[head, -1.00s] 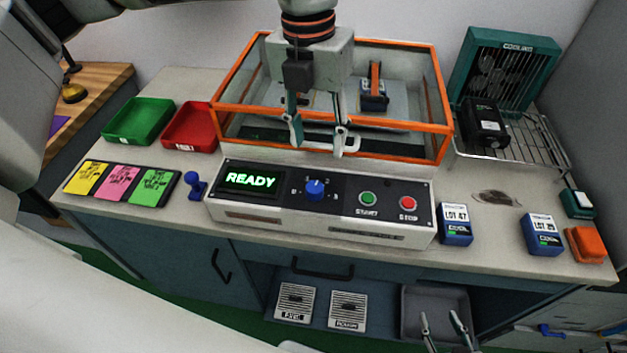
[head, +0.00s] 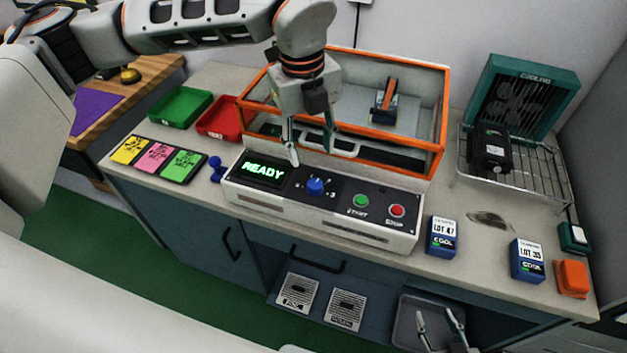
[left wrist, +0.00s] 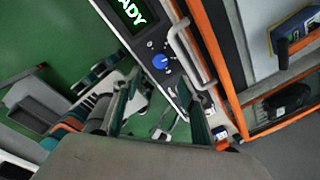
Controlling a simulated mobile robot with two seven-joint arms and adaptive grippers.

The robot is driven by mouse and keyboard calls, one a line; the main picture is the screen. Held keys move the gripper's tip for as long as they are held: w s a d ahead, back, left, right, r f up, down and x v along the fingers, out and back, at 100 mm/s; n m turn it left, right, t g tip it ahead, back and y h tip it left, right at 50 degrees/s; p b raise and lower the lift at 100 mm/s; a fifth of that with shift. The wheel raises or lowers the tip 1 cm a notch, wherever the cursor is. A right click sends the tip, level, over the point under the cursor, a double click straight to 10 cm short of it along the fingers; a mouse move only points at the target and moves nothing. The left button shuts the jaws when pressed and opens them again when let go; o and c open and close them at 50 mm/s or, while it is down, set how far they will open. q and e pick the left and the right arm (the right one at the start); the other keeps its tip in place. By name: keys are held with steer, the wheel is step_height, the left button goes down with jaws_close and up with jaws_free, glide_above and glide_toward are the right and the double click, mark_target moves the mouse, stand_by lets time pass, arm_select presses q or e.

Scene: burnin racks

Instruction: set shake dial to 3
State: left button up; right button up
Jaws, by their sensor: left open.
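The shake dial (head: 315,186) is a blue knob on the dark front panel of the shaker (head: 330,228), right of a green READY display (head: 264,171). Its pointer is too small to read surely. The dial also shows in the left wrist view (left wrist: 160,61). My left gripper (head: 311,156) is open and empty, above and behind the dial by the lid handle, not touching the dial. In the left wrist view its two fingers stand apart with the dial beyond them. My right gripper (head: 435,316) is open and empty, low at the bottom edge.
The orange-framed clear lid (head: 398,62) stands close behind the panel, with a white handle (head: 341,148). A green start button (head: 361,201) and red stop button (head: 397,211) sit right of the dial. Blue lot boxes (head: 442,237) stand further right; a blue stamp-like object (head: 216,169) is left.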

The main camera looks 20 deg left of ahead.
mark_target(314, 184)
arm_select(q)
steer(key=f+b, duration=0.1)
steer(key=f, duration=0.2)
steer(key=f+b, duration=0.2)
steer(key=f, duration=0.2)
steer(key=f+b, duration=0.1)
steer(key=f, duration=0.2)
steer(key=shift+w+d+f+b, duration=0.25)
steer(key=shift+f+b, duration=0.05)
steer(key=shift+f, duration=0.1)
steer(key=c, duration=1.1)
